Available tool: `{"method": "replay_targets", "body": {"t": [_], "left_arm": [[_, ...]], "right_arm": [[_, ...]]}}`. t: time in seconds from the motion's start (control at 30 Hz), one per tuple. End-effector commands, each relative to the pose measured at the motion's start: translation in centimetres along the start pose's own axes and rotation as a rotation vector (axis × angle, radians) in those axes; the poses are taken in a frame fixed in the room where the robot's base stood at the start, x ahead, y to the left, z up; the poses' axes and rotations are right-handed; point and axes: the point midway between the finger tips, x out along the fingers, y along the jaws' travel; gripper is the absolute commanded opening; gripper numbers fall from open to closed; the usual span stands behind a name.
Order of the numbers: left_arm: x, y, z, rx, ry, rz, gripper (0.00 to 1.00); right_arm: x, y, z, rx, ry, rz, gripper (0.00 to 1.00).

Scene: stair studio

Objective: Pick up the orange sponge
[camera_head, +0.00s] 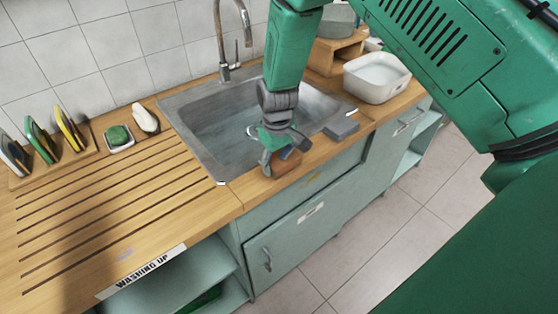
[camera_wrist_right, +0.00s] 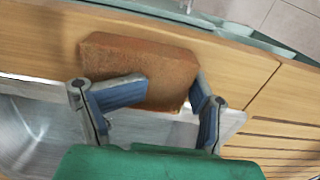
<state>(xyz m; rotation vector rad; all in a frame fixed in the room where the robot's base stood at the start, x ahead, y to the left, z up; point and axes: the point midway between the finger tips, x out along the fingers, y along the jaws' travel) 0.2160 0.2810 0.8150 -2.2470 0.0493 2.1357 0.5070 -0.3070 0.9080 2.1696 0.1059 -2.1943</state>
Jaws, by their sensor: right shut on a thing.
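The orange sponge (camera_wrist_right: 140,68) is a brownish-orange block in the right wrist view, between the two fingers of my right gripper (camera_wrist_right: 172,98). In the head view the sponge (camera_head: 287,164) shows at the front edge of the wooden counter, just in front of the sink. My right gripper (camera_head: 280,155) reaches down over it from above and is shut on it. In the head view the fingers hide part of the sponge, and I cannot tell whether it still touches the counter. My left gripper is not in view.
The metal sink (camera_head: 205,125) with its tap (camera_head: 224,68) lies behind the gripper. A grey block (camera_head: 341,129) and a white basin (camera_head: 377,80) stand to the right. A green sponge on a dish (camera_head: 118,138) and a rack of boards (camera_head: 45,155) are at left. The slatted drainer (camera_head: 110,205) is clear.

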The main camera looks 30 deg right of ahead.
Motion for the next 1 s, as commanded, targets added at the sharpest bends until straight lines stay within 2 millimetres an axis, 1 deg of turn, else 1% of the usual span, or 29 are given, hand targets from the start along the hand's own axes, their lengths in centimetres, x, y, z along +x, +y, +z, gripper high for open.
{"method": "replay_targets", "body": {"t": [0.03,0.07,0.4,0.5,0.63,0.9,0.93,0.97,1.0], "left_arm": [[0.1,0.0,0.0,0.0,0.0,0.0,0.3],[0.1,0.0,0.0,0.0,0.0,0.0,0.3],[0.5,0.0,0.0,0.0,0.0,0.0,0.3],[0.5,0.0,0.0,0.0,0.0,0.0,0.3],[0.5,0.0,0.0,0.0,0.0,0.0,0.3],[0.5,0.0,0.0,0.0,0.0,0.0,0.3],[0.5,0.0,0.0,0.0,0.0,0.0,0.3],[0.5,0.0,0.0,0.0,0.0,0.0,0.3],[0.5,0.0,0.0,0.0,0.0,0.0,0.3]], "right_arm": [[-0.3,0.5,0.2,0.002,-0.002,0.006,0.13],[-0.7,0.6,0.2,0.002,0.0,0.006,0.0],[-7.5,0.9,0.1,0.003,0.012,0.008,0.0],[-8.9,0.8,0.0,0.002,0.011,0.01,0.0],[-9.9,0.8,0.0,0.002,0.011,0.01,0.0],[-10.1,0.8,0.0,0.002,0.01,0.011,0.0],[-10.1,0.8,0.0,0.002,0.01,0.011,0.06],[-10.1,0.8,0.0,0.002,0.011,0.01,0.16],[-10.1,0.8,0.0,0.002,0.011,0.01,0.3]]}}
